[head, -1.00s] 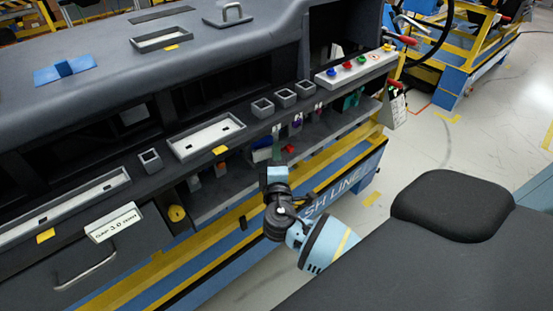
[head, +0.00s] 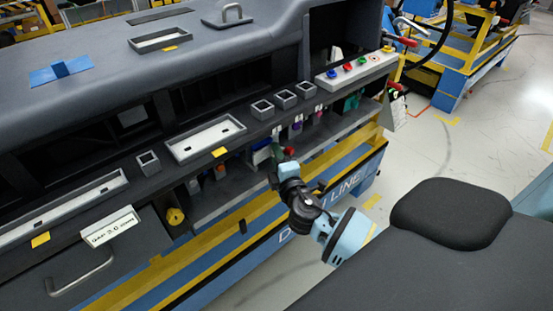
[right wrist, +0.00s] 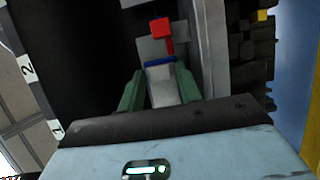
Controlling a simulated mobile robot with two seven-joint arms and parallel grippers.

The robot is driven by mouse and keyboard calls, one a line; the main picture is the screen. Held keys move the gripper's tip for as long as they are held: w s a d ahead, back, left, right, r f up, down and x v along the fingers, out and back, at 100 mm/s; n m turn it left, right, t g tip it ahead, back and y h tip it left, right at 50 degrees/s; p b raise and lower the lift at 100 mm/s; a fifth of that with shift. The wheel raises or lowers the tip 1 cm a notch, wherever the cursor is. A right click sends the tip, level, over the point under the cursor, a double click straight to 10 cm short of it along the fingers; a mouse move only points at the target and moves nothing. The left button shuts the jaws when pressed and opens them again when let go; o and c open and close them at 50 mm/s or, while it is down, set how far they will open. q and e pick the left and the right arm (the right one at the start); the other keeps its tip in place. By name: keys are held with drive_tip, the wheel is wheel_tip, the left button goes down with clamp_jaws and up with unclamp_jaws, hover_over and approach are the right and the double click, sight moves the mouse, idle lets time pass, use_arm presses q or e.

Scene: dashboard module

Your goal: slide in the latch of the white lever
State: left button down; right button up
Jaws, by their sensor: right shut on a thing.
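My right gripper (head: 279,153) reaches in under the front ledge of the dashboard module, beside a row of small coloured parts. In the right wrist view its two green fingers (right wrist: 160,88) are shut on a white piece (right wrist: 163,83) with a blue edge at its far end. I cannot tell whether this piece is the white lever or its latch. A red square part (right wrist: 160,28) on a thin red stem stands just beyond the blue edge, in front of a grey plate (right wrist: 152,48). In the head view the gripped piece is mostly hidden. My left gripper is not in view.
The dashboard's dark ledge (head: 215,150) runs above the gripper, with square sockets and pale recessed trays. A grey shelf (head: 235,185) lies below it. A button panel (head: 355,68) is to the right.

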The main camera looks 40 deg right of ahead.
drive_tip(key=o, duration=0.7)
drive_tip(key=shift+o, duration=0.2)
drive_tip(key=v, duration=0.7)
drive_tip(key=shift+s+b, duration=0.4)
drive_tip(key=shift+a, duration=0.15)
